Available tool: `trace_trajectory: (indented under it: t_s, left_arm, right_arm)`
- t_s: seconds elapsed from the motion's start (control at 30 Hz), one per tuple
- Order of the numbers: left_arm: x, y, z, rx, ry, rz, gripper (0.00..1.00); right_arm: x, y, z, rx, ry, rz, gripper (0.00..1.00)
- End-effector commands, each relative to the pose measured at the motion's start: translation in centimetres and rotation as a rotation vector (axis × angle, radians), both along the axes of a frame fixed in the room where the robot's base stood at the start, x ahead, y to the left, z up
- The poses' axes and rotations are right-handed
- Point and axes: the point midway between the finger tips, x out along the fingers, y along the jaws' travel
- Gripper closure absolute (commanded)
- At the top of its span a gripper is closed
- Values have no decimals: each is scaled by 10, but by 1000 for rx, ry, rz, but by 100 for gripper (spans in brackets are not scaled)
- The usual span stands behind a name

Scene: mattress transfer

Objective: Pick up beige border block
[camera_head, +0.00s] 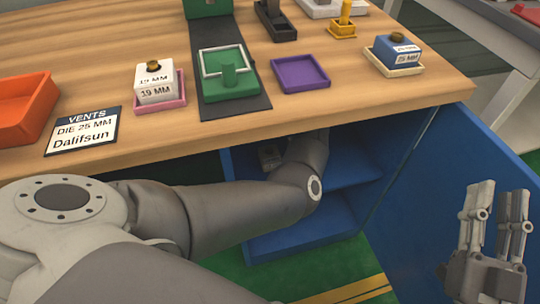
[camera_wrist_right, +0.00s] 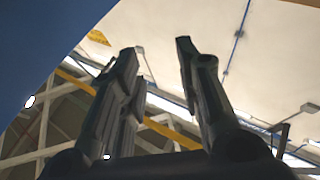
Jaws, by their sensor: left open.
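My left arm reaches from the left into the blue cabinet under the table. Its gripper is hidden behind the table edge. My right gripper (camera_head: 495,215) is at the lower right, in front of the blue cabinet door, pointing up. Its fingers are apart with nothing between them; the right wrist view shows this gap too (camera_wrist_right: 158,70).
The wooden table (camera_head: 360,105) also holds an orange tray (camera_head: 27,105), a white 19 MM block (camera_head: 154,84) in a pink tray, a green fixture (camera_head: 228,78) and an empty purple tray (camera_head: 300,73). The open blue door (camera_head: 440,190) stands at right.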

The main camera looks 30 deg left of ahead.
Motion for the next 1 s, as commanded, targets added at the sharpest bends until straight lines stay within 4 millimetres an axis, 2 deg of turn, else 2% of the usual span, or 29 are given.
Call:
trace_trajectory:
  t_s: [0.37, 0.7, 0.93, 1.0]
  left_arm:
    - [-6, 4, 1, -1, 1, 0, 12]
    - [-19, 16, 1, 0, 1, 0, 12]
    - [-29, 24, 2, 1, 1, 0, 12]
    - [-30, 25, -6, 1, 1, 0, 12]
  right_arm:
    - [8, -1, -20, -33, 118, -7, 68]
    - [14, -6, -65, -99, 367, -21, 68]
    - [11, -12, -99, -144, 541, -32, 68]
    - [13, -10, -92, -130, 487, -29, 68]
